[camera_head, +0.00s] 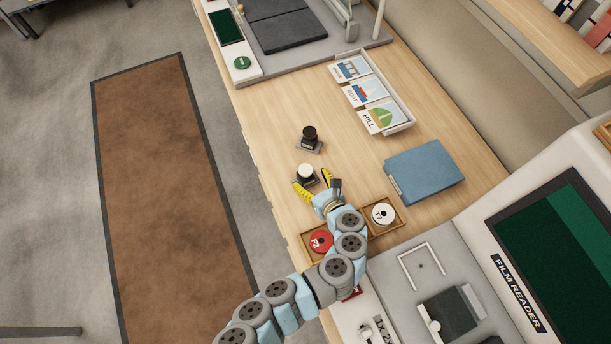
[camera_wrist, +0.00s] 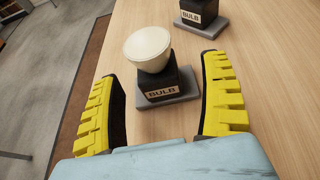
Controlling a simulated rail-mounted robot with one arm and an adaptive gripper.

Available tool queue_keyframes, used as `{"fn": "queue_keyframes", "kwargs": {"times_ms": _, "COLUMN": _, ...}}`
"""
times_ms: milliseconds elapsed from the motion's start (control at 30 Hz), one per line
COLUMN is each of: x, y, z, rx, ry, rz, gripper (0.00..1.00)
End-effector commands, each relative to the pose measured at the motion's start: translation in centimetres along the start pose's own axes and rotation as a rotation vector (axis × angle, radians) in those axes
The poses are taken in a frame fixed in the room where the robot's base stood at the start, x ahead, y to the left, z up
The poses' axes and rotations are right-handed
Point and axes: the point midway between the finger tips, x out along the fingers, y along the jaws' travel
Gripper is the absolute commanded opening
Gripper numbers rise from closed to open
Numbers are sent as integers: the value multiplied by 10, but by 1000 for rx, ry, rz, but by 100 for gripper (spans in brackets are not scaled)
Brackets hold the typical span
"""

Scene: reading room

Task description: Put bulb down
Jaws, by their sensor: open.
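A white bulb (camera_head: 305,170) sits upright in a dark holder on a grey base on the wooden desk. In the wrist view the white bulb (camera_wrist: 148,47) stands above its holder (camera_wrist: 158,84), labelled BULB. My gripper (camera_head: 315,187) is open, with yellow fingers. In the wrist view the gripper (camera_wrist: 163,95) has one finger on each side of the holder, with clear gaps and nothing held.
A tray with a red reel (camera_head: 320,242) and a tray with a white reel (camera_head: 383,214) lie by my wrist. A blue folder (camera_head: 424,171), a rack of picture cards (camera_head: 411,126) and the film reader (camera_head: 523,285) stand to the right. The desk's middle is clear.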

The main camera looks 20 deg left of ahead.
Motion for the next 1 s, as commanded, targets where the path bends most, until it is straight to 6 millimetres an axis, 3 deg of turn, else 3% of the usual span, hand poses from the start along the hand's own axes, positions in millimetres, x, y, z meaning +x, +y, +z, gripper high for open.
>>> {"fn": "queue_keyframes", "kwargs": {"times_ms": 367, "x": 18, "y": 1, "z": 2, "rx": -2, "ry": -1, "rz": 2, "gripper": 78}}
{"fn": "queue_keyframes", "kwargs": {"times_ms": 700, "x": 55, "y": 4, "z": 3, "rx": -1, "ry": -1, "rz": 2, "gripper": 78}}
{"fn": "queue_keyframes", "kwargs": {"times_ms": 1000, "x": 59, "y": 4, "z": 3, "rx": -1, "ry": -1, "rz": 1, "gripper": 78}}
